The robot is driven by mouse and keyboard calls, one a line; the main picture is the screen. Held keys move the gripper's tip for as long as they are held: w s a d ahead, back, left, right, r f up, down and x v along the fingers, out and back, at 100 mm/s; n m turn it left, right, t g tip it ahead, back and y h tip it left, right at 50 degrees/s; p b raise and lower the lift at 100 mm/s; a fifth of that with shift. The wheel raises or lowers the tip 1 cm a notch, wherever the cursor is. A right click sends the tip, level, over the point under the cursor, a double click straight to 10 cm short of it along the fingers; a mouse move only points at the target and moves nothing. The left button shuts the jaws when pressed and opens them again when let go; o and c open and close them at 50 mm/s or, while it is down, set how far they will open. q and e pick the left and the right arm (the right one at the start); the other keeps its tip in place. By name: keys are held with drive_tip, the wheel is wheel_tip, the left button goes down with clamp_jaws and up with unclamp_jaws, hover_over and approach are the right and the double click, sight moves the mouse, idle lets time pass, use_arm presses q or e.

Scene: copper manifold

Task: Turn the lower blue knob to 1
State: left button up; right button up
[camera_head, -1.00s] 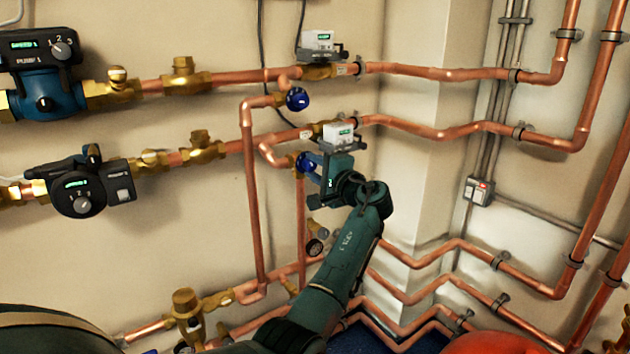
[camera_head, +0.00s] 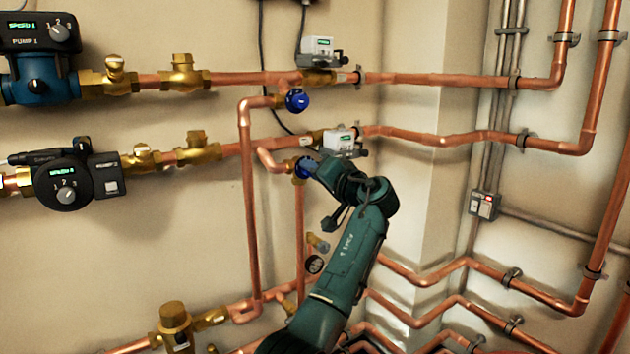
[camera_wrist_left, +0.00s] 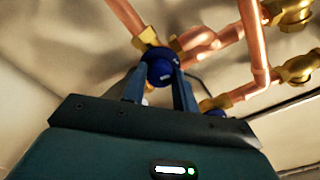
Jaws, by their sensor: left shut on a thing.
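The lower blue knob (camera_head: 303,169) sits at the end of a brass valve on a copper pipe stub, partly covered by my gripper in the head view. My left gripper (camera_head: 312,168) reaches it from the lower right and is shut on it. In the left wrist view the blue knob (camera_wrist_left: 160,70) sits between the two fingers of my left gripper (camera_wrist_left: 160,82), which touch its sides. The number at which the knob stands cannot be read. The upper blue knob (camera_head: 296,100) is above it, untouched. My right gripper is not in view.
A blue-bodied pump (camera_head: 42,80) and a black pump (camera_head: 66,188) are at the left. Meters (camera_head: 318,48) (camera_head: 340,140) are on the two pipes near the knobs. A vertical copper pipe (camera_head: 252,210) runs left of the knob. A switch box (camera_head: 484,204) is at the right.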

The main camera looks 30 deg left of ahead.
use_arm(q)
drive_tip(key=shift+n, duration=0.5)
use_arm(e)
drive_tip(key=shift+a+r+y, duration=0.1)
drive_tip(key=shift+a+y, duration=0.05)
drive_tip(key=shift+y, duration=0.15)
use_arm(q)
drive_tip(key=o, duration=1)
drive_tip(key=shift+c, duration=0.2)
drive_tip(key=p+v, duration=0.1)
drive_tip(key=v, duration=1.2)
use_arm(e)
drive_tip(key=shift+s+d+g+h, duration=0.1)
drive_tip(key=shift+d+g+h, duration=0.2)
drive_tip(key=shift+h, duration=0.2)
use_arm(q)
drive_tip(key=shift+d, duration=0.1)
